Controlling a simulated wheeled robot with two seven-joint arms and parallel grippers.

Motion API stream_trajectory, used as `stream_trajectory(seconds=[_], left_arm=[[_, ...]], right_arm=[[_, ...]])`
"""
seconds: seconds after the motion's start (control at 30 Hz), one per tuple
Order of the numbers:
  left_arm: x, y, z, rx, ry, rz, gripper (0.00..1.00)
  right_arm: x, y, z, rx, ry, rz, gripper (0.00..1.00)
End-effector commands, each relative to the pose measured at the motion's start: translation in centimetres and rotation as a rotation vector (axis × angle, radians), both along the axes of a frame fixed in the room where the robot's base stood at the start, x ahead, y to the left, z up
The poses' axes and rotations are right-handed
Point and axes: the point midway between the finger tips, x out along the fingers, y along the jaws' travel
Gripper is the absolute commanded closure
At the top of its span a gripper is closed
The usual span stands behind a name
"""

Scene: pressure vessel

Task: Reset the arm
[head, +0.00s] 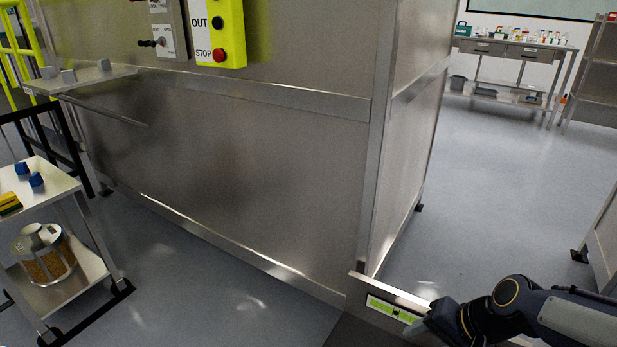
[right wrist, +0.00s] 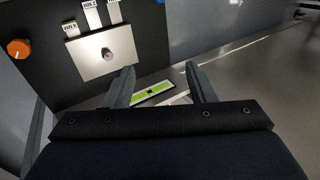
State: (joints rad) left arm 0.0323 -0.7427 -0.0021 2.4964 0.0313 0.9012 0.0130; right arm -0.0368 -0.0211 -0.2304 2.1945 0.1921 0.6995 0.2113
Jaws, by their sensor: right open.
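My right arm comes in at the bottom right of the head view, with its dark right gripper (head: 425,325) low beside the corner of a large metal cabinet (head: 240,150). In the right wrist view the two grey fingers of this gripper (right wrist: 160,88) are spread apart with nothing between them. Behind the fingers lies a green and white label strip (right wrist: 153,94), which also shows in the head view (head: 392,309). I cannot tell whether a finger touches it. My left gripper is not in view.
A dark panel (right wrist: 60,75) with an orange knob (right wrist: 18,49) and a metal plate (right wrist: 105,55) faces the right wrist camera. In the head view, a yellow control box (head: 219,35) with a red stop button is on the cabinet. A cart (head: 95,265) stands left.

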Motion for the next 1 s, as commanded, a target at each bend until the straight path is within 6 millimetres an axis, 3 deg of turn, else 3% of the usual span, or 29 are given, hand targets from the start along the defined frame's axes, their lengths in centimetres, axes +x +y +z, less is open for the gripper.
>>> stream_trajectory(seconds=[0.03,0.2,0.6,1.0], left_arm=[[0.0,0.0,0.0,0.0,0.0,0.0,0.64],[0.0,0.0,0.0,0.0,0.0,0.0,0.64],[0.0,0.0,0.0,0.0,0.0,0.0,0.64],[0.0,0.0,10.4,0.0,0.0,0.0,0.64]], right_arm=[[-1.8,0.2,1.8,-0.008,-0.059,0.04,0.49],[-6.5,0.9,4.5,-0.071,-0.184,0.169,0.49],[-13.2,1.5,5.4,-0.248,-0.346,0.327,0.49],[-13.1,1.5,15.9,-0.243,-0.341,0.328,0.49]])
